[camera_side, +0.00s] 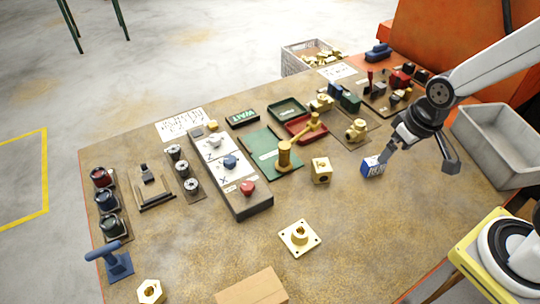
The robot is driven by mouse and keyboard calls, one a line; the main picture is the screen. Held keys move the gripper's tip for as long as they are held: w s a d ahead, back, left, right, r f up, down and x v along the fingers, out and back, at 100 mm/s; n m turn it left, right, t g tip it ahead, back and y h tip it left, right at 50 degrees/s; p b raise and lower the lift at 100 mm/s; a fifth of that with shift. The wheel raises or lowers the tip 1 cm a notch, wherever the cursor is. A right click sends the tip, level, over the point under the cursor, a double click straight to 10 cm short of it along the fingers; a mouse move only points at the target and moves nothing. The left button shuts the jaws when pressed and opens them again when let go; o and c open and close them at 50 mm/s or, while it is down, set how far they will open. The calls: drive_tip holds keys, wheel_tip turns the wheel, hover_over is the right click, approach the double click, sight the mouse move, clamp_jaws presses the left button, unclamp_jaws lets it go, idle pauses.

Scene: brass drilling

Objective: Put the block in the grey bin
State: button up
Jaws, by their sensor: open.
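A gold-coloured brass block (320,171) with a hole in its front face stands upright on the brown table, near the middle. My gripper (419,160) is open, to the right of the block and apart from it. Its two fingers are spread and point down, with nothing between them. A small blue and white box (372,167) with lettering sits just left of the gripper's left finger; I cannot tell if they touch. The grey bin (492,158) stands at the right edge of the table, right of my gripper. Its visible inside looks empty.
A green mat (262,150) with a brass part lies left of the block. A control panel (240,200) stands further left. A brass flange (299,238) and a cardboard piece (252,288) lie at the front. The front right of the table is clear.

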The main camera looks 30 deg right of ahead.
idle(0.5)
drive_tip(key=m+g+y, duration=0.1)
drive_tip(key=m+g, duration=0.1)
drive_tip(key=m, duration=2.1)
hover_over(323, 164)
drive_tip(key=shift+s+d+f, duration=0.1)
drive_tip(key=shift+d+f, duration=0.05)
drive_tip(key=shift+f, duration=1.4)
drive_tip(key=shift+s+d+f, duration=0.1)
drive_tip(key=shift+f, duration=1.4)
drive_tip(key=shift+f, duration=0.1)
drive_tip(key=shift+a+f+n, duration=0.15)
drive_tip(key=shift+f+n, duration=0.15)
drive_tip(key=shift+f, duration=0.9)
drive_tip(key=shift+f, duration=0.1)
drive_tip(key=shift+w+a+f, duration=0.1)
drive_tip(key=shift+f, duration=1.15)
drive_tip(key=shift+w+a+f, duration=0.1)
drive_tip(key=shift+f, duration=1.15)
